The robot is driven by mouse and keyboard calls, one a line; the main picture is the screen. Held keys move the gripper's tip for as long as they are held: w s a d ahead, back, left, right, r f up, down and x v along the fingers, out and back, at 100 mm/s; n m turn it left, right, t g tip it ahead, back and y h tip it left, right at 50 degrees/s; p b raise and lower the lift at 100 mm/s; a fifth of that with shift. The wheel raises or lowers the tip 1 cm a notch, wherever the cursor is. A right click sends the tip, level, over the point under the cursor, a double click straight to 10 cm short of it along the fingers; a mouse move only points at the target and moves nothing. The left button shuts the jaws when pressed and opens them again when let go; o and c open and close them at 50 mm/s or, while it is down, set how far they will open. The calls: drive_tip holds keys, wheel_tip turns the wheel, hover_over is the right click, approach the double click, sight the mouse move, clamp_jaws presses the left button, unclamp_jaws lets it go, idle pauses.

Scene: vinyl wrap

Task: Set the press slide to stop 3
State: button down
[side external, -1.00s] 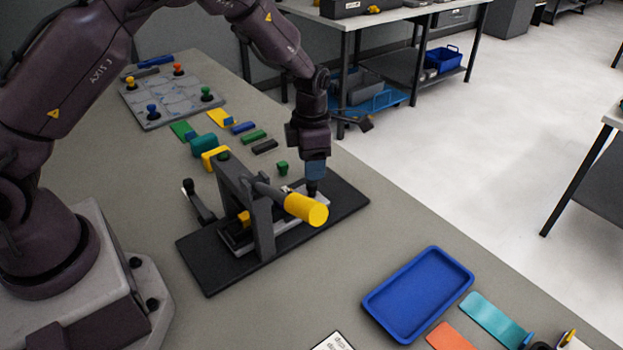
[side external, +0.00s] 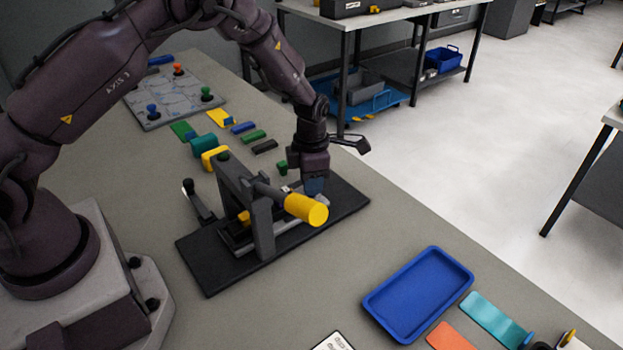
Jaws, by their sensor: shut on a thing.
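The press (side external: 262,222) stands on a black base plate (side external: 212,277) in the middle of the bench. It has a dark grey frame and a lever with a thick yellow handle (side external: 306,209). My gripper (side external: 312,192) points down at the slide, behind the yellow handle. It is shut on the slide, though its fingertips are mostly hidden by the handle. The stop marks cannot be read from here.
A blue tray (side external: 418,294) lies to the right at the front. Several coloured blocks lie behind the press, with a grey board with coloured knobs (side external: 176,100) further back. A small black lever (side external: 198,202) stands left of the press. Bare bench lies between base plate and tray.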

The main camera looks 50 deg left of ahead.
drive_tip(key=s, duration=0.8)
drive_tip(key=c, duration=0.9)
unclamp_jaws()
wheel_tip(320, 180, up, 13)
